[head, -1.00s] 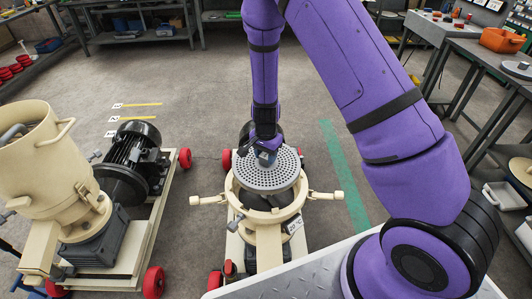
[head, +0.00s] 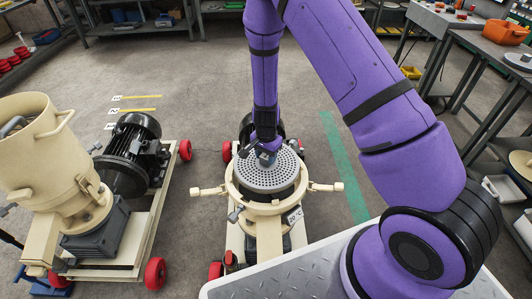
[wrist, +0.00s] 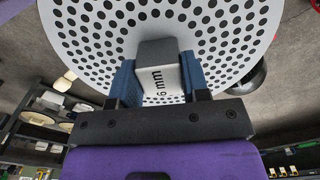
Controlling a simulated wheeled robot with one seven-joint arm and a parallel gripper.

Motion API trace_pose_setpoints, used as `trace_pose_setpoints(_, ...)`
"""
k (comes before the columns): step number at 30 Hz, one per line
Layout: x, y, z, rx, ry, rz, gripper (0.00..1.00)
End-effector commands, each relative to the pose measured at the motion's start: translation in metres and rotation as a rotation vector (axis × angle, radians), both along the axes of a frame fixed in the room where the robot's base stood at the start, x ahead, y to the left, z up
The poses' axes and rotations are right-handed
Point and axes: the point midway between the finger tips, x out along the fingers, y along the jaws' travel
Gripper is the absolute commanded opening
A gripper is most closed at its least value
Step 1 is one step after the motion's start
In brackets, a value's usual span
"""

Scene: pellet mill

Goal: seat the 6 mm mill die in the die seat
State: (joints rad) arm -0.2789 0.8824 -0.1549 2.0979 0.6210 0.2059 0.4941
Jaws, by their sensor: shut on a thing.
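The 6 mm mill die is a grey disc full of holes (head: 267,177), with a raised middle block marked "6 mm" in the wrist view (wrist: 165,80). My gripper (head: 267,155) points down from above and is shut on that block; blue pads press its sides in the wrist view (wrist: 160,78). The die sits roughly level over the die seat, a cream ring (head: 238,203) on the middle mill. Its dark side wall shows within the ring's near rim. The die hides the seat's inside, so I cannot tell whether it touches bottom.
Cream clamp arms stick out left (head: 208,191) and right (head: 326,187) of the ring. A second cream mill (head: 50,170) with a black motor (head: 134,150) stands left on a red-wheeled cart. My metal deck is in front. Benches line the right.

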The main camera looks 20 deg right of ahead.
Motion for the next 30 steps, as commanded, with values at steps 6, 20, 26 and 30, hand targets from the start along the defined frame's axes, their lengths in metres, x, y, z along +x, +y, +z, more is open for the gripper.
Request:
trace_pose_setpoints(6, 0.002, 0.0, 0.002, 0.001, -0.004, 0.0, 0.0)
trace_pose_setpoints(20, 0.001, 0.0, -0.004, 0.0, -0.004, 0.0, 0.0)
trace_pose_setpoints(26, 0.001, 0.0, -0.01, 0.0, -0.004, 0.0, 0.0)
trace_pose_setpoints(30, 0.001, 0.001, -0.013, 0.001, -0.004, 0.0, 0.0)
